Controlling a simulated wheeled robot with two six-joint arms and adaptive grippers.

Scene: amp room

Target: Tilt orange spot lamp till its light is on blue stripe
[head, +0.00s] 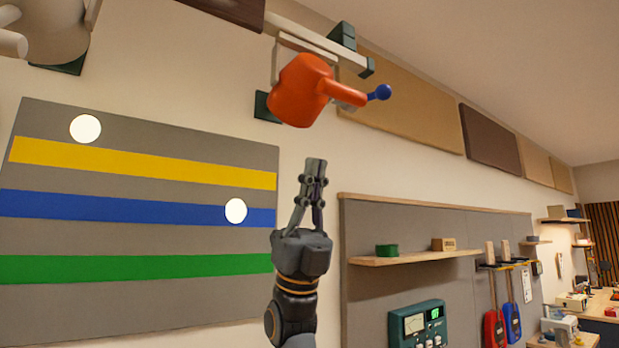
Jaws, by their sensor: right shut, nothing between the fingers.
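The orange spot lamp (299,91) hangs from a rail bracket high on the wall, with a side handle ending in a blue knob (379,92). A striped grey board (140,233) is on the left wall. One round light spot (235,210) lies mostly on the blue stripe (130,207), its top edge reaching the grey above. Another light spot (85,128) lies on grey above the yellow stripe (190,170). I cannot tell for certain which lamp casts which spot. My right gripper (314,170) is shut and empty, below the lamp and apart from it. My left gripper is out of view.
A pale lamp (55,30) is at the upper left. To the right, a grey panel carries a shelf (415,257), a green meter box (418,325) and hanging red and blue tools. The space between my right gripper and the knob looks clear.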

